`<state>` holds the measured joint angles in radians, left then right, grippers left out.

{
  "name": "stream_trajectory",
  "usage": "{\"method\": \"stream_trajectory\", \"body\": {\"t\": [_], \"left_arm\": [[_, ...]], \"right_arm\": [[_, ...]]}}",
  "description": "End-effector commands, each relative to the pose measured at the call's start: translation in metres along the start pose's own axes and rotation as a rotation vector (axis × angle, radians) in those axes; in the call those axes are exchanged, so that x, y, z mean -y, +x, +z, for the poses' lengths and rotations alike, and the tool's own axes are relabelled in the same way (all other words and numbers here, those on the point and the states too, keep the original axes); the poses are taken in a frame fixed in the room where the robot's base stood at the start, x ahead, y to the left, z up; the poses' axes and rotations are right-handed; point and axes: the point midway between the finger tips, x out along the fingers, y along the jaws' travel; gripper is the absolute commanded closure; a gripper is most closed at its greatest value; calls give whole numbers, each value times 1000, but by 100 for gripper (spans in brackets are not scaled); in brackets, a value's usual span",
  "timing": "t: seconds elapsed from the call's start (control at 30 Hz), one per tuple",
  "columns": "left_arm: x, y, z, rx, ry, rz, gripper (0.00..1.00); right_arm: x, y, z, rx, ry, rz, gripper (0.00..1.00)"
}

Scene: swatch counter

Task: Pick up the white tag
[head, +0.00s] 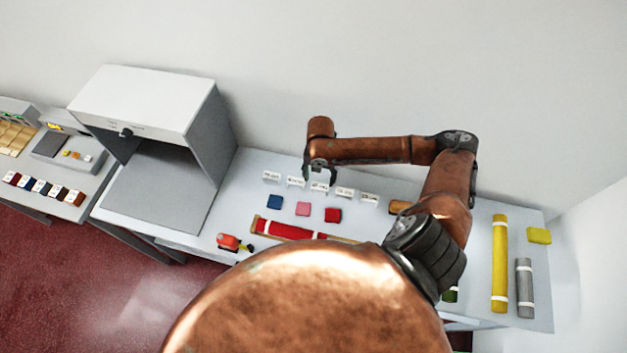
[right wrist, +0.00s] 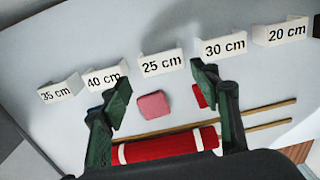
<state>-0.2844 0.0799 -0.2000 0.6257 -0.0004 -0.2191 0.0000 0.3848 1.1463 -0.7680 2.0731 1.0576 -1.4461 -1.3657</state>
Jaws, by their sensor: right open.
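Several white folded tags stand in a row on the pale counter. In the right wrist view they read 35 cm (right wrist: 60,90), 40 cm (right wrist: 103,79), 25 cm (right wrist: 162,64), 30 cm (right wrist: 219,47) and 20 cm (right wrist: 288,32). My right gripper (head: 319,174) hangs over the middle of the row in the head view, close to the middle tag (head: 320,187). Its fingers (right wrist: 163,90) are apart and empty, with the 25 cm tag beyond and between them. The left finger overlaps part of the 40 cm tag. My left gripper is not in view.
Blue (head: 275,202), pink (head: 303,209) and red (head: 333,215) swatches lie in front of the tags. A red roll (head: 290,230) lies nearer. A white open-fronted booth (head: 150,100) stands left. Yellow (head: 499,262) and grey (head: 524,287) rolls lie right.

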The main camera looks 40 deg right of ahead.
Motion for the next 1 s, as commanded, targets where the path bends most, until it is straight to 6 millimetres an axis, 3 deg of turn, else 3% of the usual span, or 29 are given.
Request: {"method": "stream_trajectory", "body": {"t": [0.4, 0.6, 0.83, 1.0], "left_arm": [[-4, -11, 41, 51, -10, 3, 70], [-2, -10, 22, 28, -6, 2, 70], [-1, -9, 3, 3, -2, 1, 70], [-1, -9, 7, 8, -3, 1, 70]], "right_arm": [[-2, 51, 5, -3, -5, -3, 44], [0, 71, 6, -1, -5, -2, 44], [0, 72, 6, 0, -5, -1, 44], [0, 72, 6, 0, -4, -1, 54]]}}
